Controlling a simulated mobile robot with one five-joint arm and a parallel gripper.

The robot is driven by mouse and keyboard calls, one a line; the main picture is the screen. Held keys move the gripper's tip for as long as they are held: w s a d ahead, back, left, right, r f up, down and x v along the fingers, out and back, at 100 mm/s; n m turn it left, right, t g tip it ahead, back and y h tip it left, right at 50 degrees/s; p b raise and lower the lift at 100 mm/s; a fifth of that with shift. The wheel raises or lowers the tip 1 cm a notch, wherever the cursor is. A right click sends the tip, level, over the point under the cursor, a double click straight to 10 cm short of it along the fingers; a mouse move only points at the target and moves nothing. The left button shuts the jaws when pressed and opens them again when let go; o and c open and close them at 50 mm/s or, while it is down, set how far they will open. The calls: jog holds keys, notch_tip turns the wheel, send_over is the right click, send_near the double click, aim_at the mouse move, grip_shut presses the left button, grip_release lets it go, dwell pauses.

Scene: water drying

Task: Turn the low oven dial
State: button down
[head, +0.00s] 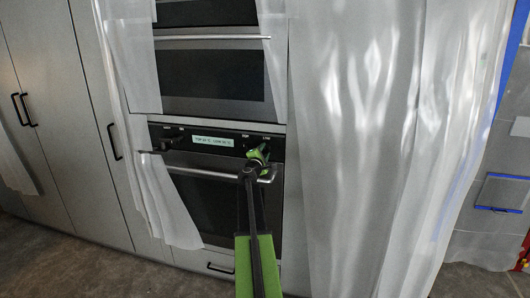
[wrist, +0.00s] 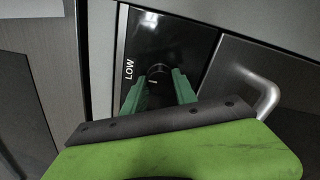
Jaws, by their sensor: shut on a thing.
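The lower oven (head: 205,190) stands in the wall of cabinets, with a black control panel (head: 185,137) across its top. The low dial (wrist: 158,73) is a round black knob beside the white word LOW in the wrist view. My gripper (wrist: 159,82) has its two green fingers on either side of the dial and is shut on it. In the head view my gripper (head: 260,156) reaches the right end of the panel and hides the dial there.
The oven's handle bar (head: 200,171) runs just below the panel; its bent end (wrist: 268,95) is close on the right in the wrist view. An upper oven (head: 210,70) sits above. Translucent plastic sheets (head: 370,130) hang on both sides. The floor (head: 60,265) in front looks clear.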

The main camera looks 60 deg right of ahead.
jog(key=shift+a, duration=0.1)
dwell(0.3)
jog(key=c, duration=1)
grip_release()
jog(key=v, duration=1.7)
jog(key=shift+a, duration=0.15)
jog(key=shift+w, duration=0.15)
